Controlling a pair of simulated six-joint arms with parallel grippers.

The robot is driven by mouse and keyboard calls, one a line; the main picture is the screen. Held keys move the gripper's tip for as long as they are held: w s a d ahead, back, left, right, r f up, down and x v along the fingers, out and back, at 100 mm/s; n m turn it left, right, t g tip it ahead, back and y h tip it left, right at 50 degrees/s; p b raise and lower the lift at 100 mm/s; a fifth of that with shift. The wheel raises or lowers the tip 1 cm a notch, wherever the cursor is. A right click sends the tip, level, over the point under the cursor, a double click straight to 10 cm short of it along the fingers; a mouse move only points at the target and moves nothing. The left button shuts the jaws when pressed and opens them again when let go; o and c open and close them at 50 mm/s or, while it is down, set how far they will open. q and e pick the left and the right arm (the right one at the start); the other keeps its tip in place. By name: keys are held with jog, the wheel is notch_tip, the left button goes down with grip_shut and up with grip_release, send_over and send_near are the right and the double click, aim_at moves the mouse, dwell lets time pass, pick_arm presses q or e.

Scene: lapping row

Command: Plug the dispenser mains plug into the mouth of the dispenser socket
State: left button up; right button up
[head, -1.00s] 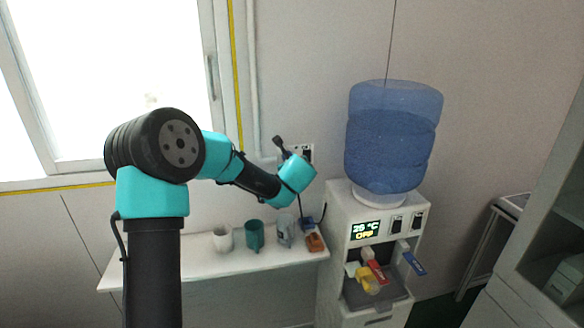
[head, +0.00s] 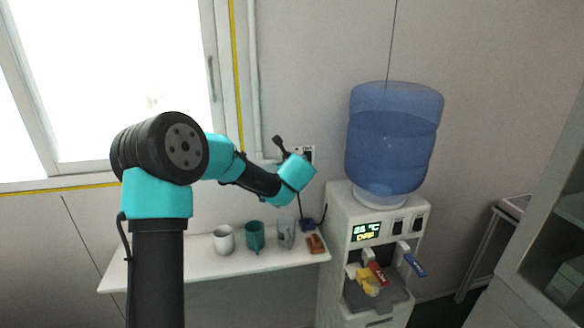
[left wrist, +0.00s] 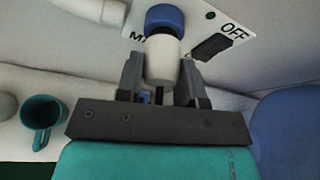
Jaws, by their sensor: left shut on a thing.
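My left gripper (left wrist: 162,66) is shut on the pale body of the dispenser mains plug (left wrist: 162,58), one finger on each side. Beyond that body a blue round part (left wrist: 165,18) lies against a white wall panel (left wrist: 205,14) marked "OFF". I cannot tell whether this blue part belongs to the plug or to the socket. The socket's mouth is hidden, so how far the plug is in does not show. In the head view the panel (head: 308,150) is partly behind my left wrist. My right gripper is not in view.
The water dispenser (head: 340,212) with its blue bottle (head: 392,140) stands right of the panel. Below, a white shelf (head: 180,272) holds a white mug (head: 223,240), a teal mug (head: 255,237), a grey mug (head: 286,233) and a brown object (head: 316,244).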

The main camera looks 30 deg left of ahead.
pick_arm(q)
jog(key=shift+w+a, duration=0.25)
jog(key=shift+w, duration=0.05)
jog(key=o, duration=1)
jog(key=v, duration=1.7)
jog(key=shift+s+r, duration=0.15)
jog(key=shift+r, duration=0.05)
